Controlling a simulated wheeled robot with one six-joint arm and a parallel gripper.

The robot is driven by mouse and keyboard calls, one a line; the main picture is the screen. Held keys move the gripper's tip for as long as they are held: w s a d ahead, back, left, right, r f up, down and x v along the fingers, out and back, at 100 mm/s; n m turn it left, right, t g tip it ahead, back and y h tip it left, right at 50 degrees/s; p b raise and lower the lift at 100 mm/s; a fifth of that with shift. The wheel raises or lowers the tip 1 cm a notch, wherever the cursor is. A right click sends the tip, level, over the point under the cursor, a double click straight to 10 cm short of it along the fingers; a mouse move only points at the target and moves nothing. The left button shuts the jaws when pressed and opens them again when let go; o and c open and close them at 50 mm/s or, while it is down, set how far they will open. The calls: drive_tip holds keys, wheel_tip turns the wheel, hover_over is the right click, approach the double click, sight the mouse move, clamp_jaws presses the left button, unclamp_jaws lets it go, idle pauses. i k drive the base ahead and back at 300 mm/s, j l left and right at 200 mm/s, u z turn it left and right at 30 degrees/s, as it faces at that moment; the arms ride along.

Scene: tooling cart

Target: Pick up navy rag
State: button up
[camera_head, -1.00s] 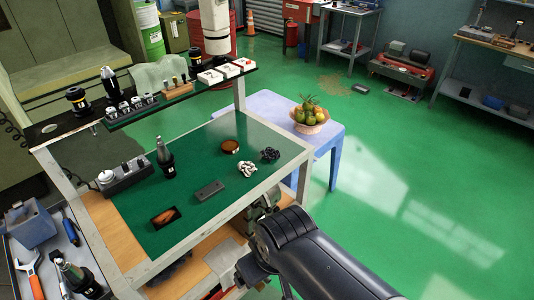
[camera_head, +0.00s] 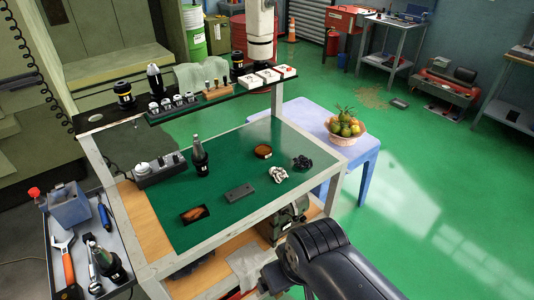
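A small dark crumpled cloth (camera_head: 302,163), which looks black to navy, lies on the green mat near the right edge of the cart's top. A white crumpled cloth (camera_head: 278,174) lies just to its left and nearer to me. Part of my dark arm shows at the bottom right, in front of the cart. My gripper's fingers do not show, so I cannot see whether they hold anything. No part of my arm touches the dark cloth.
The green mat (camera_head: 225,213) also bears a grey block (camera_head: 240,192), a brown round dish (camera_head: 263,151), a tool holder (camera_head: 200,158) and an orange-brown tray (camera_head: 194,214). A raised black shelf with tooling runs behind. A fruit basket (camera_head: 345,129) stands on a blue table beyond.

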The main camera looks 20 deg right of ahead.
sight(302, 161)
drive_tip(key=i+l, duration=0.2)
drive_tip(key=l, duration=0.2)
drive_tip(key=i+l, duration=0.25)
drive_tip(key=l, duration=0.15)
drive_tip(key=i+l+z, duration=0.1)
drive_tip(key=l, duration=0.25)
drive_tip(key=i+l, duration=0.3)
drive_tip(key=l+z, duration=0.05)
drive_tip(key=l, duration=0.05)
